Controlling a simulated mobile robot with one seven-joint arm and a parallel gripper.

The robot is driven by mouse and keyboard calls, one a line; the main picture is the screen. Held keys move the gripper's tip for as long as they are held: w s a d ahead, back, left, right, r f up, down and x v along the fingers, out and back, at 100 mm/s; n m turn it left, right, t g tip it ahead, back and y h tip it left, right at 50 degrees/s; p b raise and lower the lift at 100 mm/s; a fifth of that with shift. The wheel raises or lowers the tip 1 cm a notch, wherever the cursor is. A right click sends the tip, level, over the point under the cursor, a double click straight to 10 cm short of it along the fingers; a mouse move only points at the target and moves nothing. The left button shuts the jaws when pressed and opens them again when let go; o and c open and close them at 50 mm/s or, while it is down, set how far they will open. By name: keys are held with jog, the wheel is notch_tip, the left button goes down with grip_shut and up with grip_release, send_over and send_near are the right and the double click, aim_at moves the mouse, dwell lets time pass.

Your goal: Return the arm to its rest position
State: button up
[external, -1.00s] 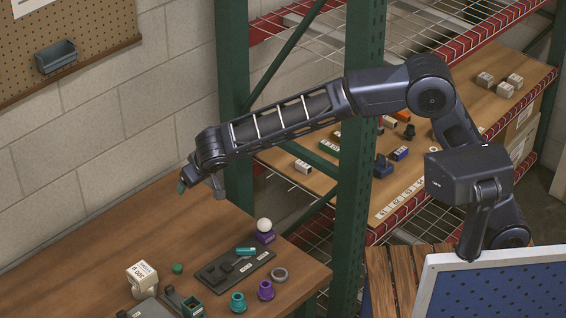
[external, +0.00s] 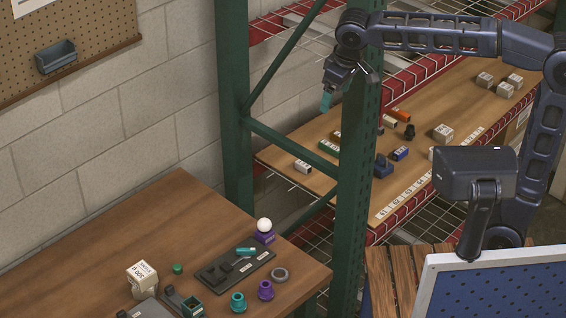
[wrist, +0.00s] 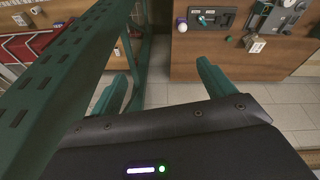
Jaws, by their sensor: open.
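My gripper (external: 327,99) is raised in front of the shelf rack in the external view, beside the green upright and pointing down. In the wrist view its two teal fingers (wrist: 160,88) are apart with nothing between them. On the table, a white ball (external: 264,225) sits on a purple base (external: 265,237). Next to it a dark tray (external: 238,268) holds a teal piece (external: 246,252). A teal part (external: 238,302), a purple part (external: 265,290) and a grey ring (external: 280,275) stand near the tray. My gripper touches none of these.
The green rack upright (external: 358,170) stands close to my gripper and fills the left of the wrist view (wrist: 62,80). The wooden shelf (external: 340,190) holds several small blocks. A white box (external: 142,279) stands on the table (external: 130,225), whose back part is clear.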

jog(key=d+r, duration=0.2)
jog(key=d, duration=0.8)
jog(key=w+d+f+m, duration=0.3)
jog(key=w+d+f, duration=0.1)
jog(key=d, duration=0.5)
jog(key=w+d+f+m, duration=0.2)
jog(key=w+d+f, duration=0.15)
jog(key=d, duration=0.65)
jog(key=d+f+m+t+h, duration=0.1)
jog(key=d+f+m, duration=0.2)
jog(key=d, duration=0.6)
jog(key=s+d+f+m+t, duration=0.1)
jog(key=d+f+m, duration=0.2)
jog(key=d, duration=0.6)
notch_tip(320, 180, down, 3)
jog(key=shift+r+h, duration=0.1)
jog(key=shift+h, duration=0.3)
